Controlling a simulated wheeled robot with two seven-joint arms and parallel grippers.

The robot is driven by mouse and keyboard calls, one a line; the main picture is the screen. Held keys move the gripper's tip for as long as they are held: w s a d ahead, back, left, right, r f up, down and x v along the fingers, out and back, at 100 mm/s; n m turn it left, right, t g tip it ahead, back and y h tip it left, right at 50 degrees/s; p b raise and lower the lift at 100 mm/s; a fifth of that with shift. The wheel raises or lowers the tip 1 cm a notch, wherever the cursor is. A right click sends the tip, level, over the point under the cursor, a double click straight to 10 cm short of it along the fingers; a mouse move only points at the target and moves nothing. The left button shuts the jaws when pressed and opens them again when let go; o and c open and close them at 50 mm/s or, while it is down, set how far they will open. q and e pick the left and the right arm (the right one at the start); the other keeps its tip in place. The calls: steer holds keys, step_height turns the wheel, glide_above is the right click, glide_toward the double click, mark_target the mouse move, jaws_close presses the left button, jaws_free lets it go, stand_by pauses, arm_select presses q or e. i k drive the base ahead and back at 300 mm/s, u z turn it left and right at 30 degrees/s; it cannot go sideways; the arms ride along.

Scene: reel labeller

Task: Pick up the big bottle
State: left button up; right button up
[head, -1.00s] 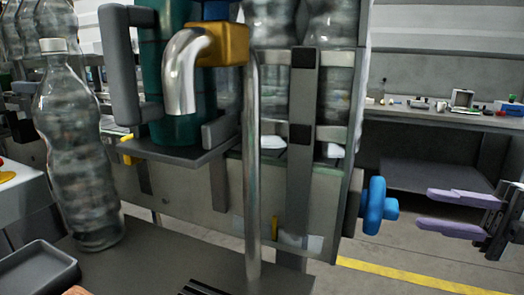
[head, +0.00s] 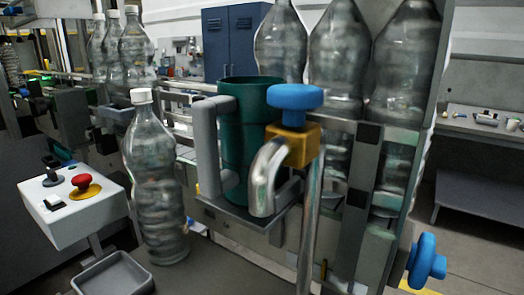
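A big clear bottle (head: 157,190) with a white cap stands upright on the dark tabletop (head: 222,278), left of centre in the head view. Its full height shows, and nothing grips it. Neither of my grippers is in this view.
A grey tray (head: 112,275) lies in front of the bottle. A white control box (head: 75,205) with a red button is left of it. A metal tap (head: 268,180) with a blue knob and a green pitcher (head: 245,120) stand to the right. Several more bottles (head: 338,60) stand behind.

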mark_target(150, 154)
steer(key=z, duration=0.75)
steer(key=k, duration=1.15)
steer(key=u, duration=0.6)
steer(key=k, duration=0.65)
steer(key=u, duration=0.75)
